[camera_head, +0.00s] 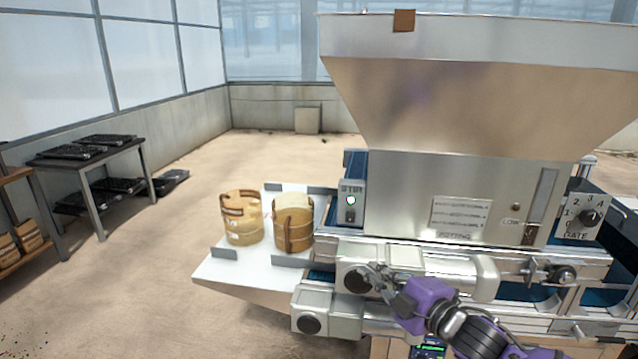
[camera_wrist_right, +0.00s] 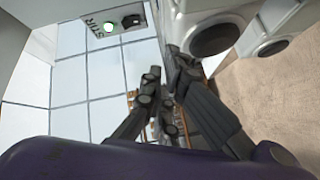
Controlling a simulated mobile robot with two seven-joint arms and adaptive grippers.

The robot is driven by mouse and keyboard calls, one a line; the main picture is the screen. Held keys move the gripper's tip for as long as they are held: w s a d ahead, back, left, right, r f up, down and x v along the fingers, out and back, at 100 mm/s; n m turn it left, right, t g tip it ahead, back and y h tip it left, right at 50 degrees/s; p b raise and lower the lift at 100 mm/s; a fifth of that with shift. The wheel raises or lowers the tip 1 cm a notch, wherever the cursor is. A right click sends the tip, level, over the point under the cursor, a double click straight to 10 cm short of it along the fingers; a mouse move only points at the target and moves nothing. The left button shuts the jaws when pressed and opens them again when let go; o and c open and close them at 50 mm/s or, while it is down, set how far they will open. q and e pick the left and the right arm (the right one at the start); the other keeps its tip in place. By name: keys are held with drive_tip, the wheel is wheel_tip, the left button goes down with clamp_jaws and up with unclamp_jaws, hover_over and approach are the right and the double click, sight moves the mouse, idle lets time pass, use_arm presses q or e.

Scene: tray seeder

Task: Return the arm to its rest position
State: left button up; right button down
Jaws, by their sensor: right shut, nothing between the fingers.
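My right gripper (camera_head: 374,277) is at the front of the tray seeder (camera_head: 400,200), just before the end of a metal roller with a dark round cap. Its fingers are closed together with nothing between them. In the right wrist view the shut fingers (camera_wrist_right: 165,85) point up the picture, with the STIR switch box (camera_wrist_right: 112,27) and its lit green lamp at upper left and a dark round cap (camera_wrist_right: 212,38) at upper right. I cannot tell whether the fingertips touch the machine. My left gripper is not in view.
Two tan containers (camera_head: 241,220) stand on a white shelf (camera_head: 232,270) left of the machine. A table (camera_head: 95,160) with black trays stands at the far left. The floor at left is open.

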drive_tip(key=s+d+f+m+g+h, duration=0.25)
drive_tip(key=s+f+m, duration=0.55)
drive_tip(key=s+f, duration=0.6)
drive_tip(key=s+d+f+m+g+h, duration=0.1)
drive_tip(key=s+f+m+h, duration=0.3)
drive_tip(key=s+f+m, duration=0.65)
drive_tip(key=s+f+g, duration=0.2)
drive_tip(key=s+f, duration=0.9)
drive_tip(key=s, duration=0.5)
drive_tip(key=shift+d+f+g+h+p, duration=0.15)
drive_tip(key=shift+d+g+h+p, duration=0.05)
drive_tip(key=shift+g+h+p, duration=0.2)
